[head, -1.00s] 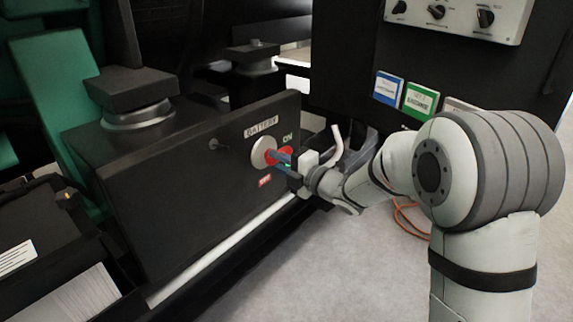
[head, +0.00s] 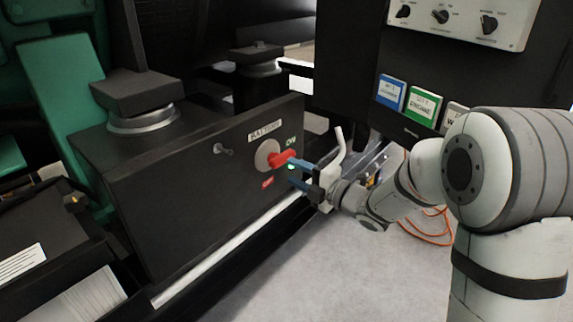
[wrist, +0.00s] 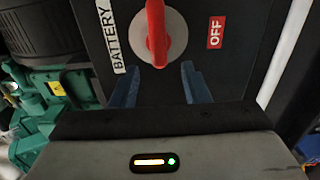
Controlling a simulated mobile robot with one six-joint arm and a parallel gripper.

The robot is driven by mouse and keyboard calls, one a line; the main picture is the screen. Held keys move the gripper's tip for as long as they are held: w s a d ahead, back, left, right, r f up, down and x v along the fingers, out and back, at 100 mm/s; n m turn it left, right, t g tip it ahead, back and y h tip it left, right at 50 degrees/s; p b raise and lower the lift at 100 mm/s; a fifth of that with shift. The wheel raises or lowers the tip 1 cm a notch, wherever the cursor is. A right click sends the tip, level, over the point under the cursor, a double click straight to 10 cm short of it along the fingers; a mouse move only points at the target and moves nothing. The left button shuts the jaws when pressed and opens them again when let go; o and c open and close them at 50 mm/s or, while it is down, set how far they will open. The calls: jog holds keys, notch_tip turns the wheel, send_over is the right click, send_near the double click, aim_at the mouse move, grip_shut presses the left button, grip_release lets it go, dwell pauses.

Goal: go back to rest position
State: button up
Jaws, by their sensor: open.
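My gripper (head: 298,174) is open and empty in front of the black battery box, its two blue fingers apart. In the wrist view the gripper (wrist: 160,88) shows both fingertips just short of the red switch handle (wrist: 155,32), with a gap between them and it. The red handle also shows in the head view (head: 284,158), on a round pale disc (head: 264,155) under the BATTERY label (head: 265,131). The handle points toward the ON mark (head: 291,142). The red OFF label (wrist: 216,32) shows to the handle's right in the wrist view.
A dark control panel with knobs (head: 445,18) and coloured labels (head: 424,104) stands above and behind my arm. Green machine parts (head: 62,95) are at the left. An orange cable (head: 425,238) lies on the floor. Grey floor (head: 330,270) is open at the lower middle.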

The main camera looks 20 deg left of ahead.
jog(key=v, duration=0.2)
jog(key=shift+s+d, duration=0.1)
jog(key=shift+d, duration=0.1)
jog(key=w+d+r+m+t+h+p, duration=0.2)
jog(key=d+r+m+t+h+p, duration=0.1)
jog(key=d+r+m+h+p, duration=0.35)
jog(key=w+d+r+m+t+h+p, duration=0.25)
jog(key=d+r+m+p, duration=0.25)
jog(key=d+r+p, duration=0.35)
jog(key=s+d+r+m+g+h+p, duration=0.2)
jog(key=s+d+r+m+h+p, duration=0.5)
jog(key=d+r+m+p, duration=0.25)
jog(key=s+d+r+m+g+p, duration=0.2)
jog(key=s+r+m+g+p, duration=0.2)
jog(key=s+p, duration=0.3)
jog(key=s+d+r+m+g+p, duration=0.3)
jog(key=s+r+m+p, duration=0.3)
jog(key=s, duration=0.7)
jog(key=shift+s+r+m+g+h+p, duration=0.3)
jog(key=shift+r+g+p, duration=0.1)
jog(key=shift+p, duration=0.2)
